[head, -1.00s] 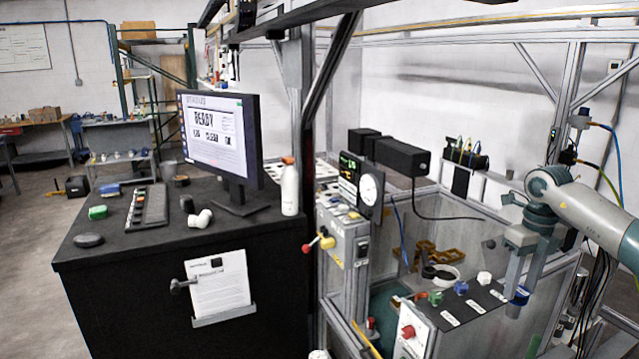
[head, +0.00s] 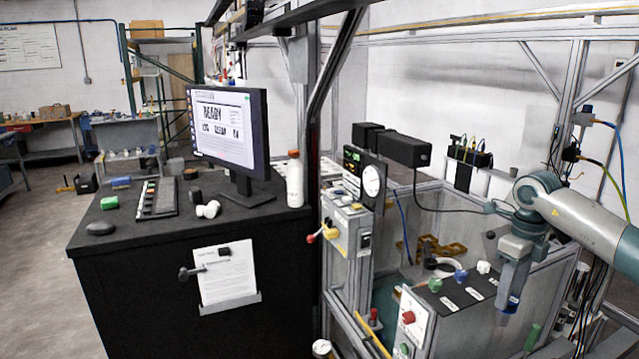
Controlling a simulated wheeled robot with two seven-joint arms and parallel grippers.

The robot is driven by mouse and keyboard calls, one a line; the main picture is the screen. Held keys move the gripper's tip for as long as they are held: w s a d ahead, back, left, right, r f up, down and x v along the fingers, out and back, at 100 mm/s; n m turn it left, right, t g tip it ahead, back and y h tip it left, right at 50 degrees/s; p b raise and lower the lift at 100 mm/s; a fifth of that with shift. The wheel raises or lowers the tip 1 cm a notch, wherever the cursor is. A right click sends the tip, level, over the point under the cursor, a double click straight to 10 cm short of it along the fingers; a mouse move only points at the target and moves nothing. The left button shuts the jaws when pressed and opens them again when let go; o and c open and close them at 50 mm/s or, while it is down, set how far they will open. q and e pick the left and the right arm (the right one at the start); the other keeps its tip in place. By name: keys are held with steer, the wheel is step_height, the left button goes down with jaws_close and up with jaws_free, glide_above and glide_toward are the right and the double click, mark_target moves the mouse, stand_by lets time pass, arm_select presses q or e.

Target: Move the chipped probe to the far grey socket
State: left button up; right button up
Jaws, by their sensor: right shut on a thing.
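My right gripper (head: 511,303) points down at the right end of the black-topped panel. It is shut on a small blue piece (head: 514,300), mostly hidden by the fingers; whether this is the chipped probe, I cannot tell. On the black top (head: 428,298) stand a green piece (head: 434,285), a blue piece (head: 460,276) and a white piece (head: 483,267), in a row with white labels in front. No chip is visible at this size, and I cannot make out a grey socket. My left gripper is not in view.
A control box with a red button (head: 408,317) stands at the panel's left. A gauge (head: 373,181) and a black box on an arm (head: 403,150) rise behind. Metal frame posts and cables crowd the right. A black bench (head: 120,240) with a monitor (head: 228,132) stands left.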

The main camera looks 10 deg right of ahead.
steer(key=s+a+f+n+b, duration=0.3)
steer(key=s+a+f+n, duration=0.3)
steer(key=a+n, duration=0.3)
steer(key=s+a+f+n+b, duration=0.4)
steer(key=s+a+f+n, duration=0.2)
steer(key=a+n, duration=0.4)
steer(key=s+a+f+n+b, duration=0.3)
steer(key=s+a+f+n, duration=0.3)
steer(key=a+n, duration=0.3)
steer(key=n, duration=0.3)
steer(key=shift+a+f+b, duration=0.15)
steer(key=shift+a+b, duration=0.2)
steer(key=shift+a, duration=0.05)
